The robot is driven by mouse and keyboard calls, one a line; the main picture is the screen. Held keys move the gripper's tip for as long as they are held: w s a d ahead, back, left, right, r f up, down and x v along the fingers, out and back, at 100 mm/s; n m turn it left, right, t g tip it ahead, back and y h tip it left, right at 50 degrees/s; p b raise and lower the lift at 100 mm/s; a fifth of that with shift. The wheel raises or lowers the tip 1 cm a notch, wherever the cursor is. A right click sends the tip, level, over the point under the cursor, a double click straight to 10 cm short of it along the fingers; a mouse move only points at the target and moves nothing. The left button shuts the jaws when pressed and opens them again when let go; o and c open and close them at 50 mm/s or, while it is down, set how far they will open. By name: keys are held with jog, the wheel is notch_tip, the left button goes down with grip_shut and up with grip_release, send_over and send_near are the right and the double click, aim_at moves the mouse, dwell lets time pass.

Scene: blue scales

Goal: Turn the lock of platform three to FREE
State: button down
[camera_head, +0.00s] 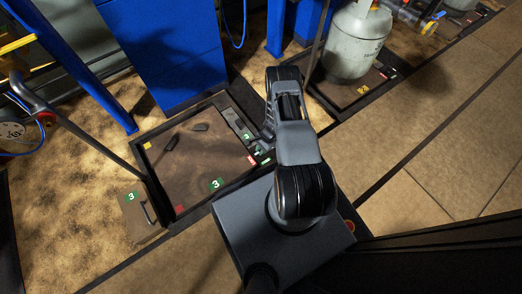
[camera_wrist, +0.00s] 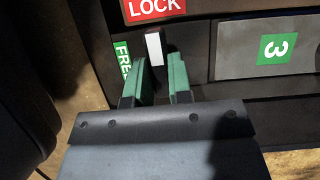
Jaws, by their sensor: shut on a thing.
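Platform three (camera_head: 190,165) is a brown plate in a dark frame, with green "3" labels. Its lock has a short white lever (camera_wrist: 154,48) in the wrist view. A red LOCK label (camera_wrist: 152,9) lies just above the lever, and a green FREE label (camera_wrist: 122,60) lies just left of it. The lever stands upright in the picture, its base partly hidden. My gripper (camera_wrist: 159,72) has its green fingers on either side of the lever, shut on it. In the head view my arm hides the fingertips and most of the lock.
A grey panel with a green "3" (camera_wrist: 275,48) lies right of the lock in the wrist view. A grey gas cylinder (camera_head: 354,42) stands on the neighbouring platform. A blue cabinet (camera_head: 165,50) stands behind platform three. Open tiled floor (camera_head: 440,130) lies to the right.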

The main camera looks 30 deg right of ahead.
jog(key=n+g, duration=0.1)
jog(key=n, duration=0.3)
jog(key=shift+w+n+g+h, duration=0.1)
jog(key=shift+n+g+h, duration=0.2)
jog(key=shift+n+g, duration=0.1)
jog(key=n+g+h, duration=0.1)
jog(key=n, duration=0.3)
jog(key=n+h, duration=0.1)
jog(key=n, duration=0.3)
jog(key=shift+a+n+g+h, duration=0.1)
jog(key=shift+n+g+h, duration=0.3)
jog(key=shift+n+h, duration=0.7)
jog(key=shift+n, duration=1.5)
jog(key=c, duration=1)
grip_release()
jog(key=shift+c, duration=0.2)
jog(key=p+v, duration=0.5)
jog(key=v, duration=0.8)
jog(key=shift+w+a+r, duration=0.2)
jog(key=shift+w+r, duration=0.1)
jog(key=shift+r, duration=0.05)
